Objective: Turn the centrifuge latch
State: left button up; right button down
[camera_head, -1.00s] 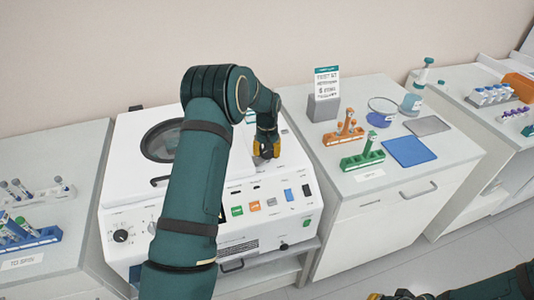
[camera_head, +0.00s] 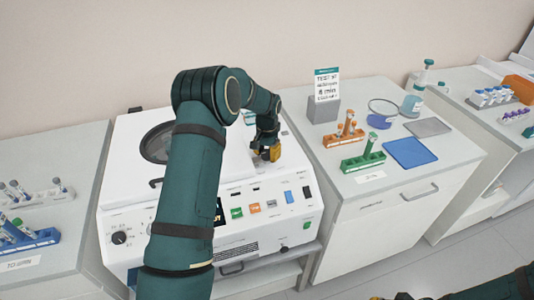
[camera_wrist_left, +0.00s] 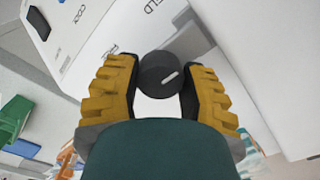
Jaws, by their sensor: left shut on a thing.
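The white centrifuge (camera_head: 140,215) stands on a bench in the head view, its lid with a round dark window (camera_head: 157,142) down. The latch is a round dark knob with a white mark, seen in the left wrist view (camera_wrist_left: 162,74); in the head view my gripper mostly covers it. My left gripper (camera_head: 269,154) is at the right of the centrifuge top. Its yellow ridged fingers also show in the left wrist view (camera_wrist_left: 163,92), one on each side of the knob, shut on it. Only a sliver of my right gripper (camera_head: 390,297) shows at the bottom edge.
Right of the centrifuge, a bench holds an orange rack (camera_head: 344,134), a green rack (camera_head: 363,160), a blue mat (camera_head: 409,152) and a sign (camera_head: 327,85). A blue tube rack (camera_head: 30,240) stands at the left. My left arm crosses above the centrifuge front.

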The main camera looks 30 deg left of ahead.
aim_at(267, 152)
pick_arm(q)
jog(key=o, duration=0.9)
jog(key=shift+w, duration=0.1)
jog(key=shift+o, duration=0.2)
notch_tip(267, 152, up, 12)
